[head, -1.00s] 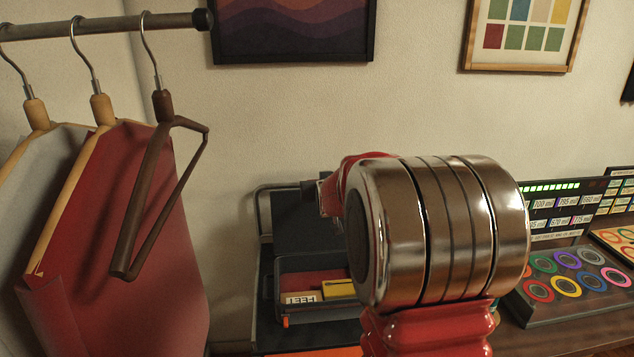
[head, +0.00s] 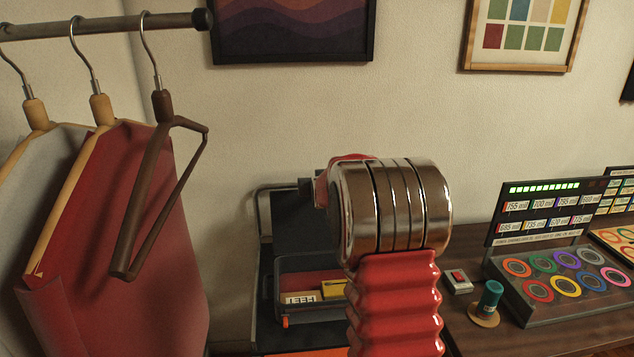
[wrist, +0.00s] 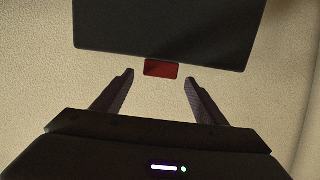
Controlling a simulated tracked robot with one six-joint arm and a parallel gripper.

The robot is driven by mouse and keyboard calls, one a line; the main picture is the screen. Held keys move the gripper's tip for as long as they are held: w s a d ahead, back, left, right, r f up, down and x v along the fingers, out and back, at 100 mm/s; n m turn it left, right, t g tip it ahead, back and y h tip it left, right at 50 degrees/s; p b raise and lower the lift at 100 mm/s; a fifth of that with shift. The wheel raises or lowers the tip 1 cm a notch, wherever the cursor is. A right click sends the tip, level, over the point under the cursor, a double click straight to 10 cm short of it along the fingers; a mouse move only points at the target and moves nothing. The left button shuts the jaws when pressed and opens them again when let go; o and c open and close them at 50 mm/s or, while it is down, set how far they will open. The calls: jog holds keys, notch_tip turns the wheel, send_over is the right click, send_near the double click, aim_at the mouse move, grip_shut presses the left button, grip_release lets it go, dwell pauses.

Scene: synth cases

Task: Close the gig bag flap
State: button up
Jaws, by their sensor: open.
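The gig bag (head: 262,310) is a dark open case below and left of my arm in the head view, partly hidden by it. A dark panel, apparently its flap (head: 285,215), stands raised at the back against the wall. In the wrist view a dark panel that looks like the flap (wrist: 165,30) fills the top, with a small red tab (wrist: 162,68) on its lower edge. My gripper (wrist: 159,78) is open and empty, its fingertips on either side of the tab in the picture. Contact cannot be told. My arm hides the gripper in the head view.
A rail at the left holds hangers (head: 155,190) with a red garment (head: 165,260). On the wooden table at the right are a teal-topped object (head: 491,295), a box with a red switch (head: 458,281) and a display panel (head: 545,210) with coloured rings.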

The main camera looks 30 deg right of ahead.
jog(key=shift+x, duration=2.25)
jog(key=shift+c, duration=0.2)
